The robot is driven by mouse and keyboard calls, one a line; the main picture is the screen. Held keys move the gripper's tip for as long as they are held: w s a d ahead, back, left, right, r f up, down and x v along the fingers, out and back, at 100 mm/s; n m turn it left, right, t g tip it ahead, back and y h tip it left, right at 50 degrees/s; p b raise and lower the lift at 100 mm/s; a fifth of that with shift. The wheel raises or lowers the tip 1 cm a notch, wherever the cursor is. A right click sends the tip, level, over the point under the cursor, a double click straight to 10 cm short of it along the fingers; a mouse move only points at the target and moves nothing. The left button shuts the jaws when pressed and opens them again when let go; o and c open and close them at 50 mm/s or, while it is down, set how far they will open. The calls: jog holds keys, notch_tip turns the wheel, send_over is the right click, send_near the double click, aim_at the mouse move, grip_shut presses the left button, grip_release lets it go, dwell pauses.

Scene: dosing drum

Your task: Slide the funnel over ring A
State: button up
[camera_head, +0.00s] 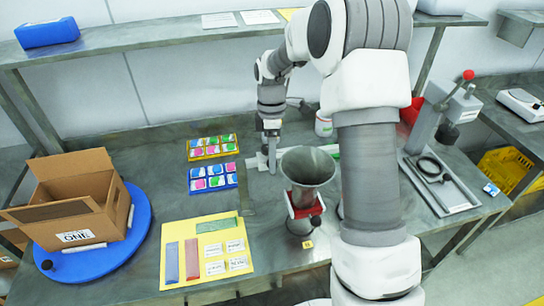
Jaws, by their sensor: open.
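The grey funnel (308,168) stands upright, wide mouth up, in the middle of the bench. A red collar or bracket (304,206) with a dark knob surrounds its lower part, and a grey round base shows below. A small yellow label (308,244) lies in front of it; its letter is too small to read. I cannot make out which part is ring A. My gripper (271,156) points down just left of and behind the funnel, apart from it. It is open; its fingertips are small, and I see nothing held between them.
An open cardboard box (75,195) sits on a blue turntable (95,262) at left. A yellow mat (207,250) with cards and two trays of coloured pieces (212,178) lie left of the funnel. A lever press (440,110) stands right. A shelf (150,36) runs above.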

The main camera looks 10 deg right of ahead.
jog(key=shift+f, duration=0.25)
grip_shut()
dwell(1.4)
